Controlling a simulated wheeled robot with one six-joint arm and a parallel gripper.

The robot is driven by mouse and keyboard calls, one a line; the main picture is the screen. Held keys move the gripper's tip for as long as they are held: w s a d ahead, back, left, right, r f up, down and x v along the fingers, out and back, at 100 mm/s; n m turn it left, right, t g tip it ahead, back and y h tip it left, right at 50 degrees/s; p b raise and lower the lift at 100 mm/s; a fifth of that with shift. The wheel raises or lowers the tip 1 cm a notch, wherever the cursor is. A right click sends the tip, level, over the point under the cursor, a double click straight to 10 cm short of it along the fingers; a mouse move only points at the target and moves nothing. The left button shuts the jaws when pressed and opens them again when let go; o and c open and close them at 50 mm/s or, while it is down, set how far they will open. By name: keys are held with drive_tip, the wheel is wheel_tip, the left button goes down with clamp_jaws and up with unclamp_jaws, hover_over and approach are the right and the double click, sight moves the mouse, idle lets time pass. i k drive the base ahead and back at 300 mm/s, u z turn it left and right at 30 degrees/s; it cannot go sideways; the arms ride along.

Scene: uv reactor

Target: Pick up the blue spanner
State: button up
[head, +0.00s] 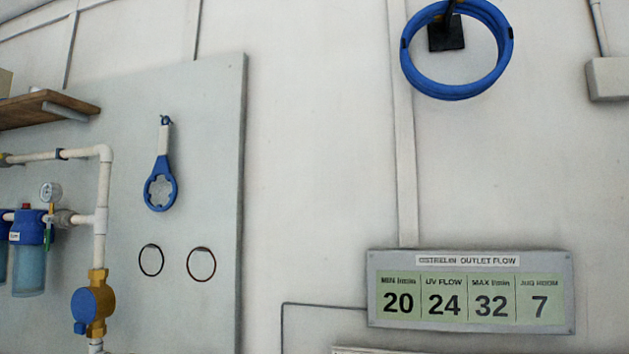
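The blue spanner (161,182) hangs upright on a grey wall panel (205,130), left of the middle in the head view. It has a blue ring-shaped head with a notched opening at the bottom and a pale handle section above. Its top end hangs at a small dark hook or peg. Nothing covers it. My gripper does not show in the head view.
Two thin rings (201,264) hang below the spanner. White pipes (100,190), a gauge (51,193), blue filter housings (28,255) and a blue-and-brass valve (94,303) stand left. A shelf (45,108) juts out upper left. A coiled blue hose (407,62) and display (470,260) are right.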

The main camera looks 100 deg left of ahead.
sight(162, 166)
drive_tip(key=u, duration=1.9)
